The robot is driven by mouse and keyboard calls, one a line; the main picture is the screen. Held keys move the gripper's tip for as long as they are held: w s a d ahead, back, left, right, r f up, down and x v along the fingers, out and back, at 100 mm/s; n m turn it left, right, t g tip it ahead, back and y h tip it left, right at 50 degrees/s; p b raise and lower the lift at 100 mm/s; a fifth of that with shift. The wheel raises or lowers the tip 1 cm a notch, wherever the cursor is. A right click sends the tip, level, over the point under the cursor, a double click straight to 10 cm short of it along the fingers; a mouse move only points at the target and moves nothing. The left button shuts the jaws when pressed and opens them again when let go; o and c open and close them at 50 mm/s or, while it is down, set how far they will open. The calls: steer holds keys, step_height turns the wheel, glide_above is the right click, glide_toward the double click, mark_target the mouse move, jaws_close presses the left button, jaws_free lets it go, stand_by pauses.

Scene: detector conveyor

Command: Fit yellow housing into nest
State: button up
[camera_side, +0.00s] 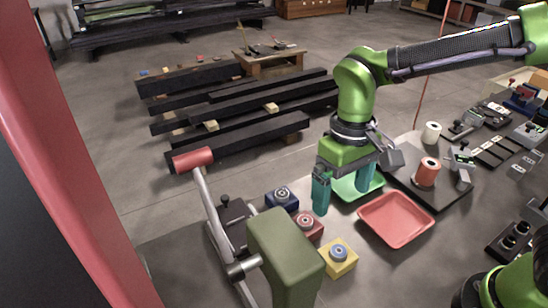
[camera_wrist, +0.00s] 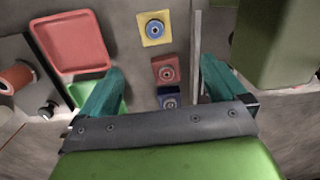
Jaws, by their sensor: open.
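The yellow housing (camera_side: 338,262) is a square block with a round blue-grey part on top. It sits on the table, nearest the camera in a row of three. The wrist view shows it (camera_wrist: 145,41) at top centre, beyond the fingertips. My gripper (camera_side: 343,201) has two teal fingers, spread wide and empty. It hangs above the table behind the yellow housing, close to the green tray. In the wrist view my gripper (camera_wrist: 161,67) has the red housing between its fingertips in the picture. I cannot make out a nest with certainty.
A red housing (camera_side: 301,236) and a blue housing (camera_side: 276,205) complete the row. A red tray (camera_side: 396,222) and a green tray (camera_side: 346,190) lie right. A lever fixture with a red handle (camera_side: 193,160) and a big olive-green block (camera_side: 286,252) stand left, close to the housings.

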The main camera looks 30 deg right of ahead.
glide_above(338, 250)
steer(key=shift+g, duration=0.4)
steer(key=f, duration=1)
steer(key=shift+w+a+f, duration=0.25)
steer(key=shift+w+f, duration=0.1)
steer(key=f, duration=0.5)
steer(key=shift+s+d+f, duration=0.1)
steer(key=shift+s+d, duration=0.15)
steer(key=shift+s, duration=0.1)
steer(key=c, duration=1.4)
